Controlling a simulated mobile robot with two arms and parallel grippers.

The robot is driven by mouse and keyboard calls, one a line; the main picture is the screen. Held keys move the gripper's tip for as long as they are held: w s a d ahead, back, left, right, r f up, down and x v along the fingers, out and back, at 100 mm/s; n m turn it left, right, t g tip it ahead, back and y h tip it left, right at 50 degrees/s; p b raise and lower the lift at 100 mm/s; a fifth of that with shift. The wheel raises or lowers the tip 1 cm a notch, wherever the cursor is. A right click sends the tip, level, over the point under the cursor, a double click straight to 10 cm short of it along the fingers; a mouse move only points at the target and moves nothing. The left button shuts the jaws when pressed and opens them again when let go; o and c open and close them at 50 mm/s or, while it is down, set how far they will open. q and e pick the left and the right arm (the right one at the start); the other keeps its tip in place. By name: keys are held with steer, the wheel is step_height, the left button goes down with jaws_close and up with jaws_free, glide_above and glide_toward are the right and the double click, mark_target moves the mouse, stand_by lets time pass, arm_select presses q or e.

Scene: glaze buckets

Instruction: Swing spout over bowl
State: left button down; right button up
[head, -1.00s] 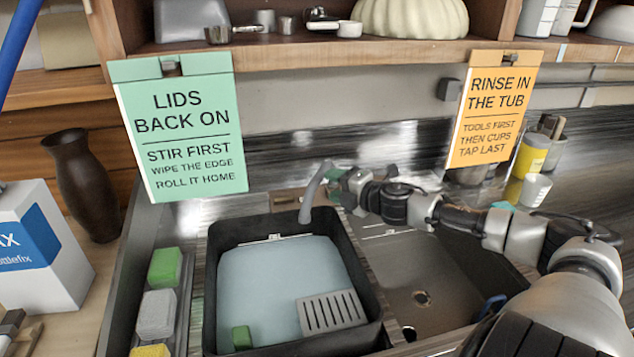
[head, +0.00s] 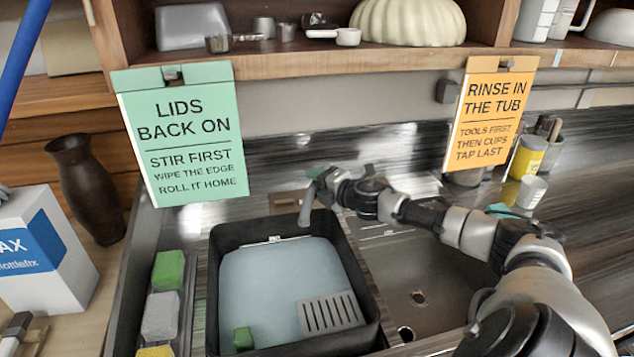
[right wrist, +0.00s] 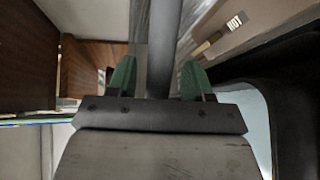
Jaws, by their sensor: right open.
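The grey curved spout (head: 306,208) stands behind the black tub (head: 222,258), with its tip over the tub's back edge. My right gripper (head: 316,182) is at the spout's upper part and hides some of it. In the right wrist view the spout (right wrist: 163,50) runs between the two green fingers of the open gripper (right wrist: 155,78), with a gap on each side. The bare metal sink bowl (head: 400,275) with its drain lies right of the tub, partly under my right arm. My left gripper is not in view.
The tub holds pale blue water (head: 270,285), a grey slotted plate (head: 330,312) and a green block (head: 243,338). Sponges (head: 160,315) lie at left. A green sign (head: 185,130) and an orange sign (head: 490,110) hang from the shelf above.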

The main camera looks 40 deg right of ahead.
steer(key=shift+c, duration=0.2)
jaws_close()
steer(key=shift+s+d, duration=0.1)
steer(key=shift+s, duration=0.05)
